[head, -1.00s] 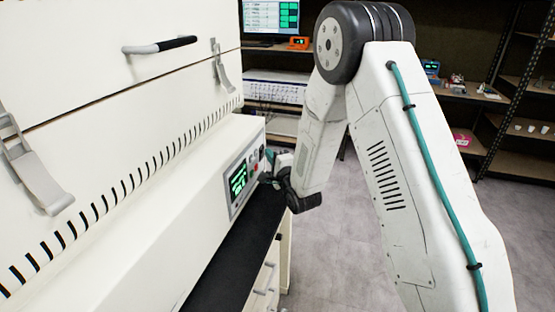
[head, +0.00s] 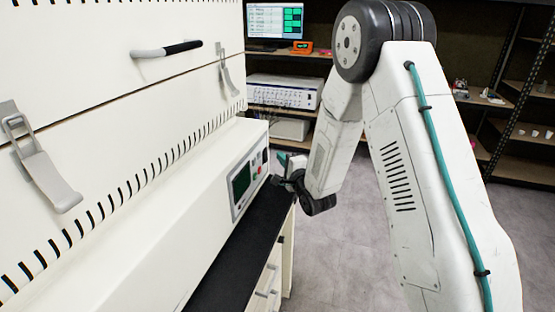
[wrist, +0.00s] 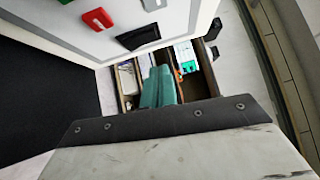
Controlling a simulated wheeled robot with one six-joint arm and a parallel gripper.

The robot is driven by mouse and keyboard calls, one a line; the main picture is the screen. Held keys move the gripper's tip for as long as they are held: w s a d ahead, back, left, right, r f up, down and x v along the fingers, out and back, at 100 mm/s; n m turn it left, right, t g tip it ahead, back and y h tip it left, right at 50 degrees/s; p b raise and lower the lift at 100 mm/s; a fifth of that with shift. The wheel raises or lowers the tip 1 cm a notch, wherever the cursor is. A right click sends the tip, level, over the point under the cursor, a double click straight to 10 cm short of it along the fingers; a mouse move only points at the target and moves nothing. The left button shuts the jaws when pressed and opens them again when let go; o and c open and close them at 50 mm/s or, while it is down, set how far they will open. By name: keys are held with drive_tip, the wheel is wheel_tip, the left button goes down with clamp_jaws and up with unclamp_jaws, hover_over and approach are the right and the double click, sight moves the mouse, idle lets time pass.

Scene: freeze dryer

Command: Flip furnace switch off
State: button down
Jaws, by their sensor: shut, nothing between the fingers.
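The white furnace (head: 130,265) fills the left of the head view. Its control panel (head: 236,205) has a dark, unlit display (head: 241,182). A black rocker switch (wrist: 138,37) shows on the panel in the wrist view, beside a red button (wrist: 97,19). The switch is also small at the panel's far end in the head view (head: 265,155). My gripper (head: 281,160) is just right of the panel's far end, apart from it. In the wrist view its teal fingers (wrist: 158,88) are together and empty, below the switch.
The furnace stands on a black-topped bench (head: 235,262) with drawers (head: 268,280). Behind are a monitor (head: 274,20) and a white instrument (head: 285,92) on shelves. Dark shelving (head: 515,120) stands at the right. Grey floor (head: 350,255) is open beside the bench.

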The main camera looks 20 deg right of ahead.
drive_tip(key=s+d+r, duration=0.1)
drive_tip(key=s+d, duration=0.1)
drive_tip(key=s, duration=0.8)
drive_tip(key=shift+s, duration=0.15)
drive_tip(key=shift+a, duration=0.1)
wheel_tip(320, 180, down, 10)
drive_tip(key=s+d+r+n+g+h, duration=0.1)
drive_tip(key=s+n+g+h, duration=0.1)
drive_tip(key=n+g, duration=0.3)
drive_tip(key=s+d+f+n+g, duration=0.1)
drive_tip(key=s+d+n+g, duration=0.15)
drive_tip(key=s+g, duration=0.35)
drive_tip(key=s+a+r+n+g, duration=0.2)
drive_tip(key=s+r+n+g, duration=0.1)
drive_tip(key=s+r, duration=0.9)
drive_tip(key=s+a+r+n+g, duration=0.2)
drive_tip(key=s+r+n, duration=0.4)
drive_tip(key=s+r, duration=0.6)
drive_tip(key=shift+s+a+r+g+h, duration=0.35)
drive_tip(key=shift+s+g, duration=0.25)
drive_tip(key=shift+s, duration=1.4)
drive_tip(key=shift+n, duration=0.25)
